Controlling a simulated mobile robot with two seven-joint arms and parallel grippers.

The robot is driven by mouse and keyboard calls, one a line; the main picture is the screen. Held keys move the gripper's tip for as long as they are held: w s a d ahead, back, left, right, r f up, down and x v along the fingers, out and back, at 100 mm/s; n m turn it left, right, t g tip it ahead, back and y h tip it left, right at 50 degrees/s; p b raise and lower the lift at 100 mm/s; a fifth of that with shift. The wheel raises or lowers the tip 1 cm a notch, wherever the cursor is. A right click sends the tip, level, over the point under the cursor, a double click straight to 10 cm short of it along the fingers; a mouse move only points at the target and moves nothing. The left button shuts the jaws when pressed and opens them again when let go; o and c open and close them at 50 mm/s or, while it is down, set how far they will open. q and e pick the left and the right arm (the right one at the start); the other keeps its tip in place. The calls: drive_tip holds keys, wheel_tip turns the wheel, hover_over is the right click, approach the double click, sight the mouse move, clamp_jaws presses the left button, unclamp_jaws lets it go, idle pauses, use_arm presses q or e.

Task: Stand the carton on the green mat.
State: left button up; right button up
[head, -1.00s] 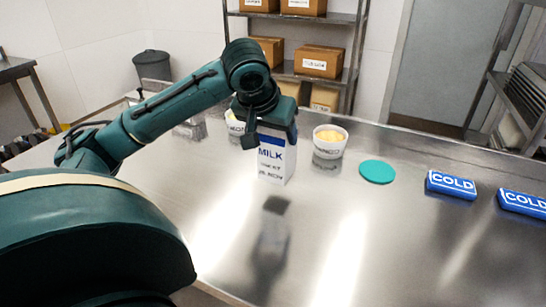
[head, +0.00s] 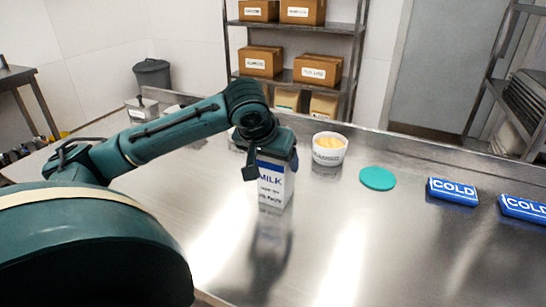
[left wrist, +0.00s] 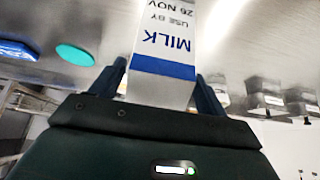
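The white and blue milk carton (head: 272,187) is upright over the steel counter, left of the green mat and nearer to me. My left gripper (head: 268,166) is shut on its upper part. In the left wrist view the carton (left wrist: 165,60) sits between the two fingers (left wrist: 161,88), which appear to touch its sides. The carton's base is at or just above the counter; I cannot tell which. The round green mat (head: 377,178) lies flat and bare; it also shows in the left wrist view (left wrist: 75,55). My right gripper is not in view.
A white tub (head: 328,150) with yellow contents stands behind the carton, left of the mat. Two blue cold packs (head: 452,190) (head: 524,207) lie right of the mat. Other containers are partly hidden behind my left arm. The counter's front middle is clear.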

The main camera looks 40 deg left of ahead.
use_arm(q)
drive_tip(key=shift+o, duration=0.9)
